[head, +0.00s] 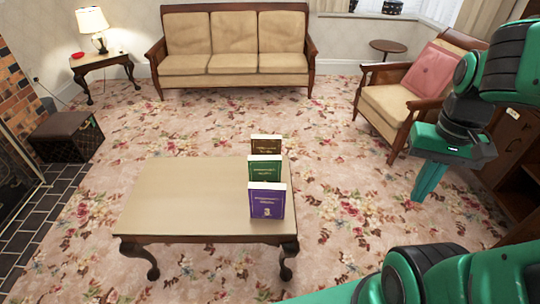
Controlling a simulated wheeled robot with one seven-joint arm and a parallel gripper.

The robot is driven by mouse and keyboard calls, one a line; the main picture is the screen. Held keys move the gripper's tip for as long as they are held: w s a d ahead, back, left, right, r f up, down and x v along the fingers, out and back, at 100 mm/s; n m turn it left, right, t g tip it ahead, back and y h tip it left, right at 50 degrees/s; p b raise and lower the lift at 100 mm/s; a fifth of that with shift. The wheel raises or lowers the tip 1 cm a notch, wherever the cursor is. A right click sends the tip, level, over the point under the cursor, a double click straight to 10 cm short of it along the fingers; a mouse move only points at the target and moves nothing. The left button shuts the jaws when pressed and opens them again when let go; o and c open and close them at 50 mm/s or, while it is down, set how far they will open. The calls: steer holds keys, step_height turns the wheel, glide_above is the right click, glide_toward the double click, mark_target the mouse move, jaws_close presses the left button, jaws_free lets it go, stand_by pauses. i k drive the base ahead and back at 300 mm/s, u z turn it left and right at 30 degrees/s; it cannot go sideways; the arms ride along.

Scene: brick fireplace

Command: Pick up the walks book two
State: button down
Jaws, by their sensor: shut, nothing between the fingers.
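Three books stand upright in a row at the right end of the coffee table (180,200). The front one is a purple book (267,203), the middle one a green book (264,171), and the back one a brown book (266,147). The cover titles are too small to read, so I cannot tell which is walks book two. The books behind are partly hidden by those in front. My gripper (425,184) hangs in the air right of the table, pointing down, well apart from the books. Its fingers are together and hold nothing.
A sofa (238,62) stands at the back and an armchair (405,100) with a pink cushion at the right, behind my gripper. A side table with a lamp (94,24) is back left. A dark cabinet (512,140) is at the right edge. The table's left part is clear.

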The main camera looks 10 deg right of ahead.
mark_target(262, 144)
steer(key=u, duration=0.1)
steer(key=k, duration=0.4)
steer(key=z, duration=1.05)
steer(key=i, duration=1.8)
steer(key=u, duration=0.35)
